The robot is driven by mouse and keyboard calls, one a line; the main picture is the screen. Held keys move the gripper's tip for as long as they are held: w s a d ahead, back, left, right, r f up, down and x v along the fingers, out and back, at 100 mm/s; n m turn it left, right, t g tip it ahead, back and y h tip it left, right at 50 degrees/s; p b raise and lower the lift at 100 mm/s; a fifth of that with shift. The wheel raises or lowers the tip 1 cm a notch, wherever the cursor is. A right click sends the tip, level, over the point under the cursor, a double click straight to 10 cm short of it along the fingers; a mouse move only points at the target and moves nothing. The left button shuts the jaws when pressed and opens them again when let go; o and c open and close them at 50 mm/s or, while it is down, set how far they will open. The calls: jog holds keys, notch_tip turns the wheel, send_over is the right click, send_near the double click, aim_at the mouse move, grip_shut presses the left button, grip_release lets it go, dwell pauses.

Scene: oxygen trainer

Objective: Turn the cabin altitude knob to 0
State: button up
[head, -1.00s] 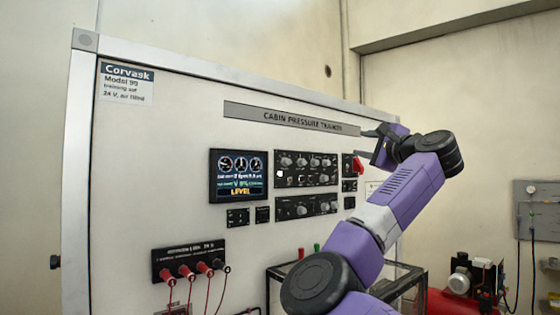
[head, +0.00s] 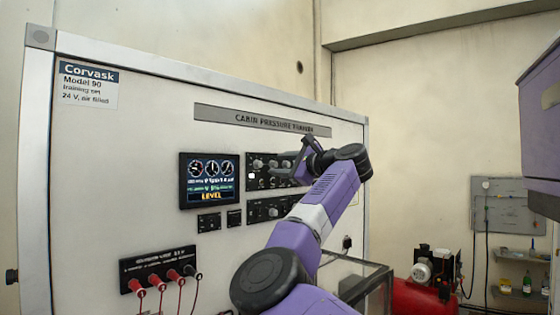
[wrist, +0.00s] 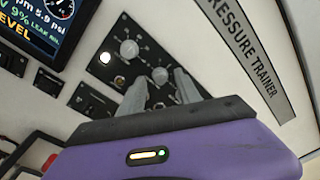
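The upper black knob panel (head: 256,182) is on the front of the cabin pressure trainer, right of the screen. Its labels are too small to read, so I cannot tell which knob is cabin altitude. In the wrist view the panel shows a large grey knob (wrist: 128,48), another knob (wrist: 160,75) and a lit white button (wrist: 105,58). My gripper (head: 299,160) is in front of the panel's right part and hides some of it. In the wrist view its two fingers (wrist: 160,92) are apart, with nothing seen held between them.
The screen (head: 211,180) reads LEVEL. A lower knob panel (head: 262,210) and small switch panels (head: 209,221) sit below. A black socket strip (head: 158,262) with red leads is at lower left. A dark-framed stand (head: 368,280) is at lower right, near a red compressor (head: 420,297).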

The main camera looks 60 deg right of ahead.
jog(key=shift+w+d, duration=0.1)
jog(key=shift+w, duration=0.2)
grip_shut()
jog(key=shift+f+n, duration=0.2)
jog(key=shift+n, duration=0.1)
jog(key=n+b, duration=0.2)
jog(key=shift+d+f+n, duration=0.1)
jog(key=shift+n, duration=0.3)
jog(key=n+b, duration=0.1)
jog(key=n, duration=0.4)
jog(key=shift+s+b, duration=0.1)
jog(key=shift+b, duration=0.3)
jog(key=n, duration=0.5)
jog(key=shift+t+b, duration=0.4)
jog(key=shift+d+n+y, duration=0.1)
jog(key=shift+n+y, duration=0.3)
jog(key=shift+n, duration=2.2)
